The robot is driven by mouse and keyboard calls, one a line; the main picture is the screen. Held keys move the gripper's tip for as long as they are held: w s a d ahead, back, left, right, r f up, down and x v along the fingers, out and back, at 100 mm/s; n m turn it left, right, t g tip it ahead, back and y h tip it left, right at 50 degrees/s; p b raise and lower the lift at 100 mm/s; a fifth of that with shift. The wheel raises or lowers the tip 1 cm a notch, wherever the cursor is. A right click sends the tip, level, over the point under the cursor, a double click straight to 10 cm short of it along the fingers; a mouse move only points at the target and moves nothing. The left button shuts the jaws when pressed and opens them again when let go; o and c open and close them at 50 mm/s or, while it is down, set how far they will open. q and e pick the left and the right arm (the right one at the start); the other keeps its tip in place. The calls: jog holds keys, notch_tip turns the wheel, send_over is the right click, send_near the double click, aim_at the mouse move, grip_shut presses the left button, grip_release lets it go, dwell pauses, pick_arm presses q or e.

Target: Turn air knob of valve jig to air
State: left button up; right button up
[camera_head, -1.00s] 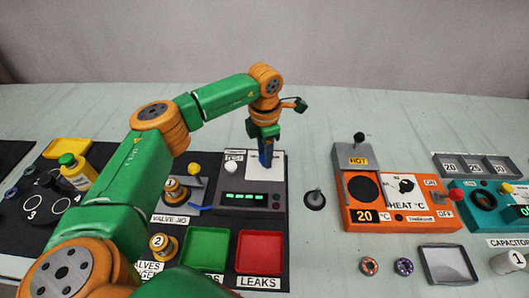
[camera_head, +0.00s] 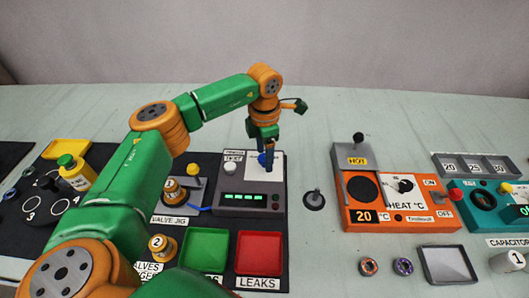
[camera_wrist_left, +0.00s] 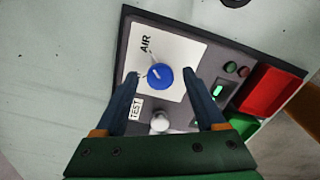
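The valve jig's grey box (camera_head: 235,204) sits on the dark mat, with a lit green display on it. The blue air knob (camera_wrist_left: 159,77) sits on a white plate marked AIR; a short pale mark shows on it, but I cannot tell which setting it points to. In the head view the knob (camera_head: 265,160) shows below my left gripper (camera_head: 266,147). In the left wrist view my left gripper (camera_wrist_left: 163,84) is open, its two blue fingers apart on either side of the knob, with gaps showing. My right gripper is not in view.
A white TEST button (camera_wrist_left: 159,122) is close to the fingers. A brass valve (camera_head: 174,190) stands left of the box. Green (camera_head: 205,248) and red (camera_head: 259,252) trays lie in front. A heater unit (camera_head: 390,200) stands to the right.

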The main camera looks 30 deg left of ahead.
aim_at(264, 157)
pick_arm(q)
jog(key=shift+r, duration=0.1)
notch_tip(264, 157, up, 7)
jog(key=shift+f+b, duration=0.1)
jog(key=shift+b, duration=0.3)
